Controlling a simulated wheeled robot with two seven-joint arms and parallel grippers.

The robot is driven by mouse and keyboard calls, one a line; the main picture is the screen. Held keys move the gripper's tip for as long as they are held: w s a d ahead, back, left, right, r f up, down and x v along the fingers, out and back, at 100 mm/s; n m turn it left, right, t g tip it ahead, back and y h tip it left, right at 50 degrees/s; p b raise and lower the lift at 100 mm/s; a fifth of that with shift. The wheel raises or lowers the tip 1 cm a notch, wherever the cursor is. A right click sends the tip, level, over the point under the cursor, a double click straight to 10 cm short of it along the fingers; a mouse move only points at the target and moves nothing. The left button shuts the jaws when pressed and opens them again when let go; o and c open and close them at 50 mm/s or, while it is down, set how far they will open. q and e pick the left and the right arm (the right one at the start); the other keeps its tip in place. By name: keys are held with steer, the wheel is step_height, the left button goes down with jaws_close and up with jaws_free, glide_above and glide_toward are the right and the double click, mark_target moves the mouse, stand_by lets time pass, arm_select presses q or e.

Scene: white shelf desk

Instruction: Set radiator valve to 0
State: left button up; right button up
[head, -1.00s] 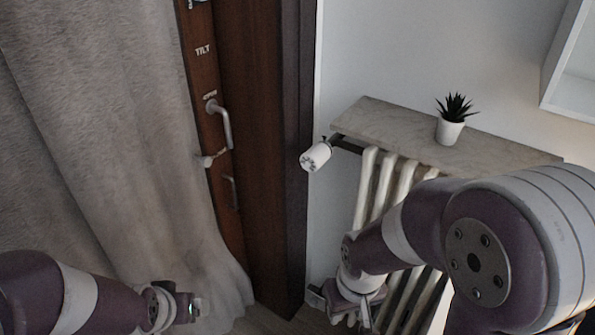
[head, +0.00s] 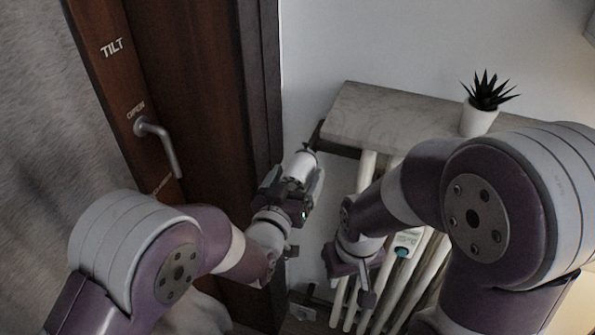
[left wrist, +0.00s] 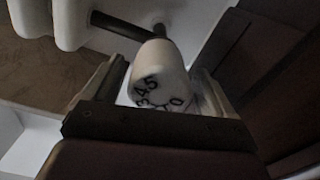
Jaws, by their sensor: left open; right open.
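The white radiator valve knob (head: 300,165) sits on a dark pipe at the upper left of the radiator. In the left wrist view its end face (left wrist: 162,88) shows the digits 5, 4, 3 and 0, with other marks partly hidden by the gripper's edge. My left gripper (head: 292,182) is open, with its fingers on either side of the knob; I cannot tell whether they touch it. In the left wrist view the fingers (left wrist: 160,92) flank the knob. My right gripper (head: 366,290) hangs open and empty in front of the radiator's lower part.
The white radiator (head: 418,275) stands under a stone shelf (head: 390,125) bearing a potted plant (head: 479,117). A brown door frame with a handle (head: 160,145) and a grey curtain (head: 45,150) are at left.

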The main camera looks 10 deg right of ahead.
arm_select(q)
steer(key=shift+w+d, duration=0.4)
steer(key=shift+w, duration=0.05)
steer(key=c, duration=1)
steer(key=shift+c, duration=0.2)
